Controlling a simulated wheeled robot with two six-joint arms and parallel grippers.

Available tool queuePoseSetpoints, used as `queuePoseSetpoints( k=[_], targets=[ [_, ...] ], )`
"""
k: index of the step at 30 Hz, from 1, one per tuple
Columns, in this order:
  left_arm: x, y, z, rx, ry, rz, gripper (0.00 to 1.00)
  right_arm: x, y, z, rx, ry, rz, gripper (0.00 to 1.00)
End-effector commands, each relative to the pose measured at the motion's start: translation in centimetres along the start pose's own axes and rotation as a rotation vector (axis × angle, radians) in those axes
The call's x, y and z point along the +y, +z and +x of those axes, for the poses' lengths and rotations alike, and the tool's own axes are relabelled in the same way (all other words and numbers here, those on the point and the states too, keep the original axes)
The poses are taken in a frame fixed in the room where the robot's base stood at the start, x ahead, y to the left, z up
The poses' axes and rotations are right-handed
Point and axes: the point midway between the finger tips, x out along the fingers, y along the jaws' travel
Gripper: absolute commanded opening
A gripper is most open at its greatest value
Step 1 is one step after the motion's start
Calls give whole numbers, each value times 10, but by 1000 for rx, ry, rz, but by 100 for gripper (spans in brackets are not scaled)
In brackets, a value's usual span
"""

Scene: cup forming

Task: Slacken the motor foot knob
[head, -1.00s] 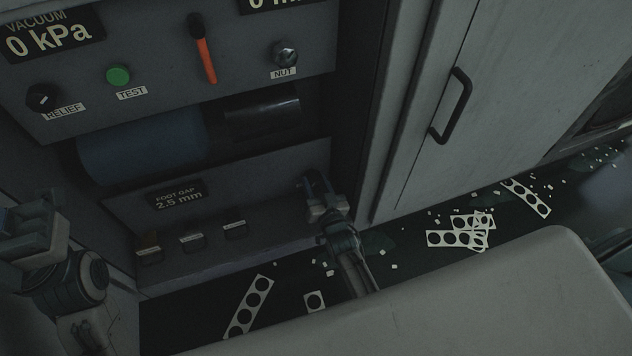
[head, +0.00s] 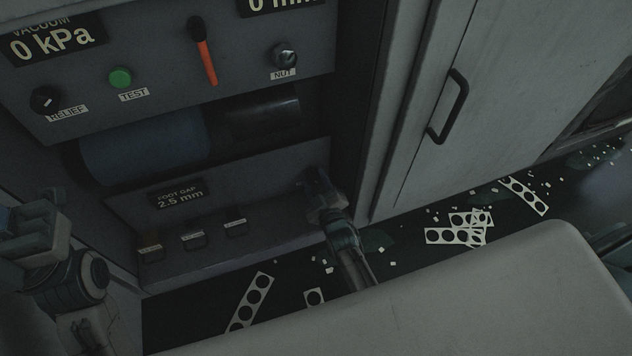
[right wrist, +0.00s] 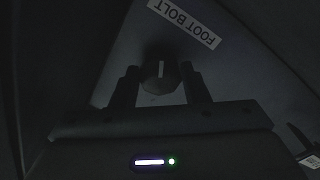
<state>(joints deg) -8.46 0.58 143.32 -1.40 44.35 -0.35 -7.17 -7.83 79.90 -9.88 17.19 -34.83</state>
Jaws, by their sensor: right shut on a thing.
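The motor foot knob (right wrist: 160,77) is a dark round knob with a pale pointer line, below a "FOOT BOLT" label (right wrist: 184,22) in the right wrist view. My right gripper (head: 318,184) is at the right end of the lower panel in the head view, shut on this knob, with one finger on each side of it. The gripper hides the knob in the head view. The foot gap display (head: 180,197) reads 2.5 mm. My left gripper (head: 32,232) is at the left edge, away from the panel; its jaws are not clear.
Above are the relief knob (head: 44,98), green test button (head: 120,77), orange-handled lever (head: 206,62) and nut knob (head: 284,55). A blue motor (head: 140,148) sits in the recess. A cabinet door handle (head: 449,107) is to the right. Punched strips (head: 250,302) litter the floor.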

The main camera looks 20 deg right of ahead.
Motion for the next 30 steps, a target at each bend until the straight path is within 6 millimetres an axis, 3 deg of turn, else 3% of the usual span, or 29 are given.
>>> queuePoseSetpoints(
  k=[12,29,30],
  targets=[
    [0,0,-1,0,1,0,29,0,1,0,-1,-1,-193,18],
    [0,-1,0,1,1,0,29,0,0,0,-1,-1,-220,18],
    [0,-1,0,1,1,0,29,0,0,0,-1,-1,-220,47]
  ],
)
